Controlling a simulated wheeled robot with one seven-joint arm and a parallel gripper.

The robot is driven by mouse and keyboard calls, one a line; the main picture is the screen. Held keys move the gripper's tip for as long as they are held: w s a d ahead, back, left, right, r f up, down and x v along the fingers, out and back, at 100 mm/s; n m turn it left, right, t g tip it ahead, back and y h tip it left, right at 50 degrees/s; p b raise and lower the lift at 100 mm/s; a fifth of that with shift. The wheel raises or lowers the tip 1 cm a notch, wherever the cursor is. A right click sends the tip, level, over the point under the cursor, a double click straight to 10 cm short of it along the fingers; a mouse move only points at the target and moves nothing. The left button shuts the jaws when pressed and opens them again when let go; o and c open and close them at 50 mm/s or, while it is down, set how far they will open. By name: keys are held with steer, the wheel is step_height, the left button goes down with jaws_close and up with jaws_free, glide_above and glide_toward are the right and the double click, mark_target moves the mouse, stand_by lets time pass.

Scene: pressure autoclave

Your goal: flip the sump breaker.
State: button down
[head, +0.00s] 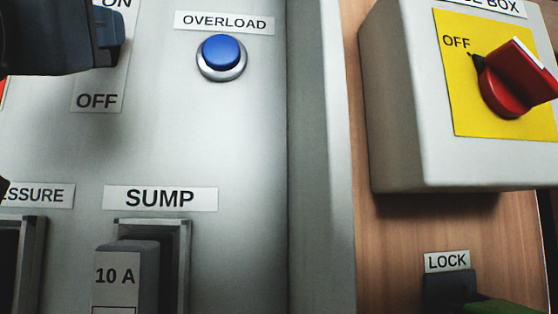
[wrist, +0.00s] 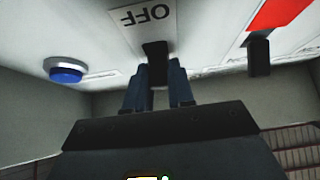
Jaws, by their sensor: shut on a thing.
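A label reading SUMP (head: 160,198) is on the grey panel in the head view. Below it a dark grey block marked 10 A (head: 126,258) sits in a frame, cut off by the bottom edge. Above, at the upper left, is a white ON/OFF plate (head: 98,84); it shows upside down in the wrist view (wrist: 132,22). My gripper (head: 110,32) is at this plate, and in the wrist view its fingers (wrist: 159,92) are shut on a black toggle lever (wrist: 157,52). The lever's base is partly hidden, and its name label is not visible.
A blue OVERLOAD button (head: 222,54) is right of the plate. A box with a red rotary knob (head: 515,78) juts out at the right, above a LOCK label (head: 447,261). Another dark lever (wrist: 258,56) stands near a red patch (wrist: 278,12) in the wrist view.

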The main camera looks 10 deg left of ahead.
steer(key=shift+f+t+b, duration=0.3)
steer(key=shift+t+b, duration=0.3)
steer(key=shift+b, duration=0.35)
steer(key=shift+r, duration=0.15)
steer(key=c, duration=1)
jaws_free()
steer(key=shift+t, duration=0.3)
steer(key=shift+o, duration=0.2)
steer(key=shift+b, duration=0.3)
steer(key=shift+s+f, duration=0.2)
steer(key=shift+f, duration=0.15)
steer(key=s+d+f+b, duration=0.1)
steer(key=s+d, duration=0.2)
steer(key=s, duration=1)
steer(key=shift+s+d+f, duration=0.15)
steer(key=shift+f, duration=0.1)
